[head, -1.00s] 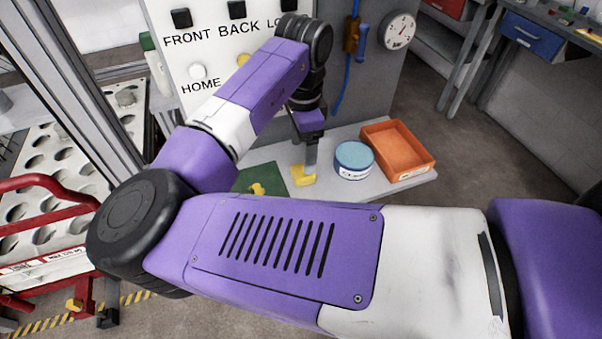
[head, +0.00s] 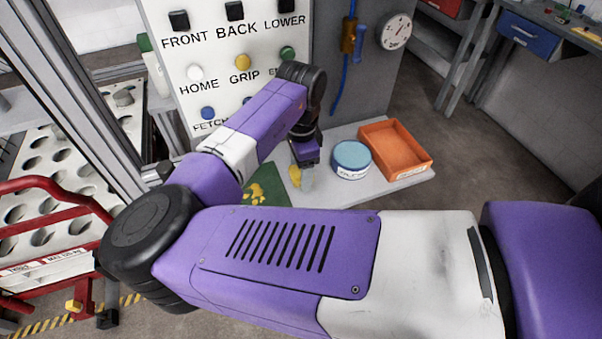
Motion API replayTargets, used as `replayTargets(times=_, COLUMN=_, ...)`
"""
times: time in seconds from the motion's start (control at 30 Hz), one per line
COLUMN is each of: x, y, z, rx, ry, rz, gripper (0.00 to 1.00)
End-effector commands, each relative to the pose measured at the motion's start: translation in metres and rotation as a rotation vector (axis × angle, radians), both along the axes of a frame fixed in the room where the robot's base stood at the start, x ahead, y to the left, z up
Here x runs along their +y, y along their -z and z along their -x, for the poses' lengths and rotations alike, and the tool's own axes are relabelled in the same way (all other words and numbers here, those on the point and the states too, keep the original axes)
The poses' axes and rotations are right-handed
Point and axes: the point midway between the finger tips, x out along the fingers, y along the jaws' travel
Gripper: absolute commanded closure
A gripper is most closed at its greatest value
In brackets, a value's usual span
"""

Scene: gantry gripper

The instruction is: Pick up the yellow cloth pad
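The yellow cloth pad (head: 294,176) lies on the light grey shelf, between the green mat and a round blue-topped tin. Only its left part shows; my gripper hides the rest. My gripper (head: 307,182) points down at the right side of the pad, low over the shelf. One pale finger shows, and it overlaps the pad in the picture. I cannot tell whether the fingers touch the pad or how far apart they are.
The blue-topped tin (head: 351,160) stands close to the right of my gripper, with an orange tray (head: 396,148) beyond it. Yellow pieces (head: 256,194) lie on the green mat (head: 273,193) at left. A button panel (head: 222,62) rises behind.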

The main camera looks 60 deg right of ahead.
Motion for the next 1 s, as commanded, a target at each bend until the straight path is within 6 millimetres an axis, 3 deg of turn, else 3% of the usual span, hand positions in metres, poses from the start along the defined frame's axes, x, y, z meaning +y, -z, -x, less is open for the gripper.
replayTargets(times=0.03, x=0.000, y=0.000, z=0.000, rx=0.000, ry=0.000, rz=0.000, gripper=0.50)
replayTargets(times=0.23, x=0.000, y=0.000, z=0.000, rx=0.000, ry=0.000, rz=0.000, gripper=0.89)
replayTargets(times=0.67, x=0.000, y=-0.009, z=0.000, rx=-0.001, ry=0.000, rz=0.001, gripper=0.90)
replayTargets(times=0.83, x=0.000, y=-0.032, z=0.000, rx=-0.002, ry=0.000, rz=0.002, gripper=0.90)
replayTargets(times=1.0, x=-0.001, y=-0.074, z=-0.001, rx=-0.002, ry=0.001, rz=0.002, gripper=0.90)
